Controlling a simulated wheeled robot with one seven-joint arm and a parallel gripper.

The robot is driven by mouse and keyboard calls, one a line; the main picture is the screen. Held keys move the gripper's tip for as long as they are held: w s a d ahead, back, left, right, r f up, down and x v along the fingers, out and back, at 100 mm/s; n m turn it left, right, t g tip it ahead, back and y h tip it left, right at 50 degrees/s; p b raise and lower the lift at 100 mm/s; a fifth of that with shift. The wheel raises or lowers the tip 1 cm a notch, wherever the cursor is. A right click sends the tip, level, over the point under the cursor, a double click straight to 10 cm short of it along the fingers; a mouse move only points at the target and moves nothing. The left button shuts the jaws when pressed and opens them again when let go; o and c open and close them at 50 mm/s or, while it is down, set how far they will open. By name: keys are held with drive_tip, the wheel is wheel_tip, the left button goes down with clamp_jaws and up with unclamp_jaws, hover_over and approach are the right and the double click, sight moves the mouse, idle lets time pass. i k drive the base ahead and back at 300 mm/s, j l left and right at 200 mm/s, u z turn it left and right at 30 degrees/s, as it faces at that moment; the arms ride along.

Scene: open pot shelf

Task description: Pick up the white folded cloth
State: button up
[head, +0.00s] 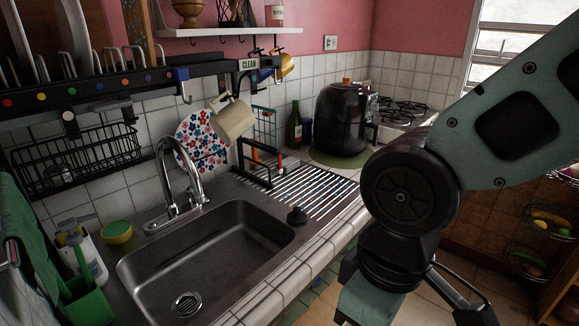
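I cannot make out a white folded cloth in the head view. The only cloth I can pick out is a green one (32,215) hanging at the left edge. My arm comes in from the upper right and bends down in front of the counter's right side. Its lower end runs out of the bottom of the picture, and my gripper's fingertips do not show. The arm hides part of the counter and floor behind it.
A steel sink (215,255) with a curved faucet (170,180) fills the front left. A black rack (100,90) overhangs it. A cream mug (232,120) hangs above the counter. A black air fryer (342,120) stands at the back. Tiled floor shows at lower right.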

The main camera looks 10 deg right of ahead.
sight(288, 164)
drive_tip(key=u, duration=0.5)
drive_tip(key=i+l+u, duration=0.15)
drive_tip(key=l+u, duration=0.15)
drive_tip(key=i+l+u, duration=0.1)
drive_tip(key=l+u, duration=0.2)
drive_tip(key=i+l+u, duration=0.1)
drive_tip(key=l+u, duration=0.2)
drive_tip(key=l, duration=0.2)
drive_tip(key=i+l+u, duration=0.1)
drive_tip(key=l, duration=1.2)
drive_tip(key=i+l+u, duration=0.15)
drive_tip(key=l, duration=1.2)
drive_tip(key=k, duration=0.05)
